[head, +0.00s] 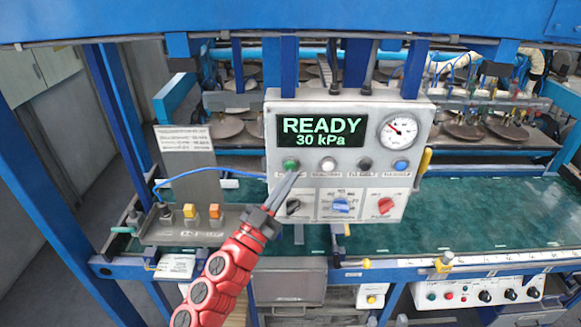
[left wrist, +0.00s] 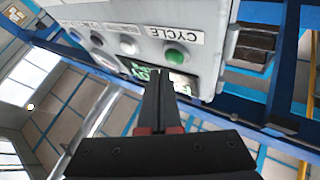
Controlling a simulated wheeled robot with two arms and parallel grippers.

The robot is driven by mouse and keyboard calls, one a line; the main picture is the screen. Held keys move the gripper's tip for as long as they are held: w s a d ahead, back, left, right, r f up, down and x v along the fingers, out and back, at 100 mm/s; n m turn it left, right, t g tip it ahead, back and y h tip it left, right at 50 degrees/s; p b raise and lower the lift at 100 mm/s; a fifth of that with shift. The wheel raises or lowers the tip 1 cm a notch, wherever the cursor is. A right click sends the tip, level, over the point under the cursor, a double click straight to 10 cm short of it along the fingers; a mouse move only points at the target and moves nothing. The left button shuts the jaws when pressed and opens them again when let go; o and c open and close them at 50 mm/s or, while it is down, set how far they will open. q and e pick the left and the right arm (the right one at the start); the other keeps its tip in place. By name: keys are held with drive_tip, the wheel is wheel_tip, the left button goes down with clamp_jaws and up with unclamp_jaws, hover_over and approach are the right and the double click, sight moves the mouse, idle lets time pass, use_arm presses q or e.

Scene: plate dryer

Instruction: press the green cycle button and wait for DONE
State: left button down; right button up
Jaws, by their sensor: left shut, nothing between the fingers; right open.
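The grey control panel (head: 345,105) hangs in the middle of the head view. Its display (head: 322,131) reads "READY 30 kPa" in green. The round green cycle button (head: 290,163) is at the panel's left, below the display. In the left wrist view the green button (left wrist: 176,56) sits beside a "CYCLE" label (left wrist: 176,35). My left gripper (head: 294,176) is shut and empty, its tips close below the green button. In the left wrist view its fingers (left wrist: 157,78) point toward the panel beside the button; I cannot tell whether they touch the panel. My right gripper is not in view.
White, dark and blue buttons (head: 401,165) continue the row to the right. Three knobs (head: 341,204) sit below, and a gauge (head: 399,131) is at upper right. A blue cable (head: 205,171) runs left of the panel. The green bench (head: 480,215) is mostly clear at right.

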use_arm(q)
drive_tip(key=shift+w, duration=0.2)
drive_tip(key=shift+w, duration=0.25)
drive_tip(key=shift+w, duration=0.45)
idle(0.7)
idle(0.3)
drive_tip(key=shift+s+p, duration=0.3)
drive_tip(key=shift+s, duration=0.6)
